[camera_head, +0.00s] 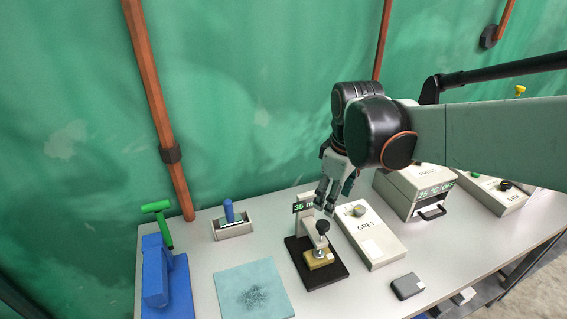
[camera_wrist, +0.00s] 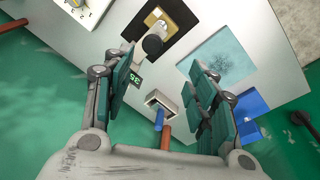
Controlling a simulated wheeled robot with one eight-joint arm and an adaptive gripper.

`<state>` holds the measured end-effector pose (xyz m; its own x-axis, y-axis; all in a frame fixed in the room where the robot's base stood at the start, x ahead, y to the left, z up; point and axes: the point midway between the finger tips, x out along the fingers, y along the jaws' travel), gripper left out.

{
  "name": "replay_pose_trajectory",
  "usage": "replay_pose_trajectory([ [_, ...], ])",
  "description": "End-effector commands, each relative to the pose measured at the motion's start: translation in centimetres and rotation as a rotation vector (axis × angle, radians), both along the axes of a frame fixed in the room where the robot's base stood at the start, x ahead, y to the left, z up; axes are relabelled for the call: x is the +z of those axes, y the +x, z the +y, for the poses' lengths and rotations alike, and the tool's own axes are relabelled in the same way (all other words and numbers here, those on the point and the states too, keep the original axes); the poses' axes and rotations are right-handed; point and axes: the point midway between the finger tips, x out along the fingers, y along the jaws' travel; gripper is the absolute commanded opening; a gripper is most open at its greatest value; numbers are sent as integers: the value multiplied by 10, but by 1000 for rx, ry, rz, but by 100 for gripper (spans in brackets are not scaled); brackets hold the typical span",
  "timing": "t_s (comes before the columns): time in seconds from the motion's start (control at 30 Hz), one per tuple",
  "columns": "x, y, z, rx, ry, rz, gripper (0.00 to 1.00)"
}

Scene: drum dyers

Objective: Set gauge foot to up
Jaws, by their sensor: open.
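The gauge (camera_head: 336,279) stands on a black base on the table, with a small green display (camera_head: 303,207) reading 35 and a black knob (camera_head: 322,227) on its front. Its foot (camera_head: 319,253) is low, at the top of a yellow block (camera_head: 322,264); whether it touches is too small to tell. My gripper (camera_head: 325,203) is open and empty, pointing down just above and behind the gauge's top. In the wrist view, the knob (camera_wrist: 153,45) and the display (camera_wrist: 135,79) show near the left finger of my gripper (camera_wrist: 162,62).
A teal mat (camera_head: 230,285) with a dark speckled patch lies left of the gauge. The GREY box (camera_head: 372,247) stands close on its right, with a PRESS box (camera_head: 413,198) beyond. A blue-handled tool (camera_head: 229,211) sits in a tray behind left. A dark block (camera_head: 407,287) lies in front right.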

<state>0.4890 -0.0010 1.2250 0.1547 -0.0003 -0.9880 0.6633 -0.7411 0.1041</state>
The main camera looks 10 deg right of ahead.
Motion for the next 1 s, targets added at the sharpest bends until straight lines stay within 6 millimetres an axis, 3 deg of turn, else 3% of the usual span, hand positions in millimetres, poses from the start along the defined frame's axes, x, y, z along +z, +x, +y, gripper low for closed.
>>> replay_pose_trajectory([
  [0.2, 6, 31, 0, 154, -16, 99, 52],
  [0.57, -5, 44, 0, 247, -19, 156, 52],
  [0.77, -33, 43, 0, 246, -19, 156, 52],
  [1.0, -81, 43, 0, 245, -19, 155, 52],
])
